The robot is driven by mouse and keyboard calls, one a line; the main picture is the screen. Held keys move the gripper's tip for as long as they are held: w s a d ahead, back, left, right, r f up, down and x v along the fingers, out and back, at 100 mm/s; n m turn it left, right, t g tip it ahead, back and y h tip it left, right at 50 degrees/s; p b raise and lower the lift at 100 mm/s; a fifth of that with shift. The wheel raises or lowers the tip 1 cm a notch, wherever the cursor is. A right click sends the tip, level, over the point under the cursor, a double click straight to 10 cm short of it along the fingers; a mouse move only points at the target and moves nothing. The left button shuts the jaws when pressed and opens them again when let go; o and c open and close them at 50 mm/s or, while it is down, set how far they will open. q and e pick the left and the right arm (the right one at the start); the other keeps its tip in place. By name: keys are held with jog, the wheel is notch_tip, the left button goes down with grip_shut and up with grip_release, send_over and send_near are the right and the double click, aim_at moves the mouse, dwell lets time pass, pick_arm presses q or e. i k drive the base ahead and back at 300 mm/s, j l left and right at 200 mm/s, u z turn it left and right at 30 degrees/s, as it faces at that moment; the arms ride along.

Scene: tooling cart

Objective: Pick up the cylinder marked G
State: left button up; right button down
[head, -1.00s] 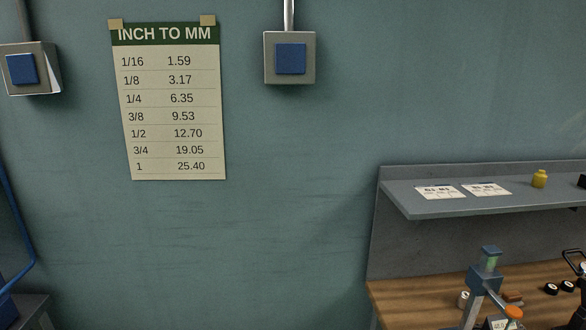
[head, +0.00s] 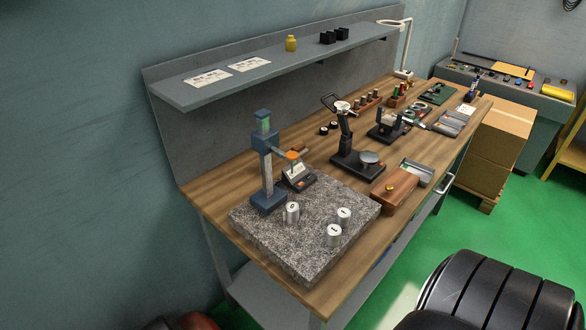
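Three short silvery cylinders with pale marked tops stand upright on the speckled granite plate (head: 290,258) in the head view. The left cylinder (head: 292,213) stands close to the foot of the blue gauge stand (head: 268,170); its mark is a rounded character, perhaps a G, too small to be sure. The right cylinder (head: 344,218) and the front cylinder (head: 334,237) have marks that look like narrow strokes, not clearly readable. The cylinders stand apart from one another. Neither of my grippers shows in the view.
The granite plate lies on the near end of a wooden bench (head: 205,197). A small display box (head: 297,177), a black dial stand (head: 357,160) and a brown wooden box (head: 394,190) stand behind and right of the cylinders. A grey shelf (head: 290,62) overhangs the bench's back.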

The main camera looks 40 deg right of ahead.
aim_at(292, 208)
jog(key=z, duration=1.35)
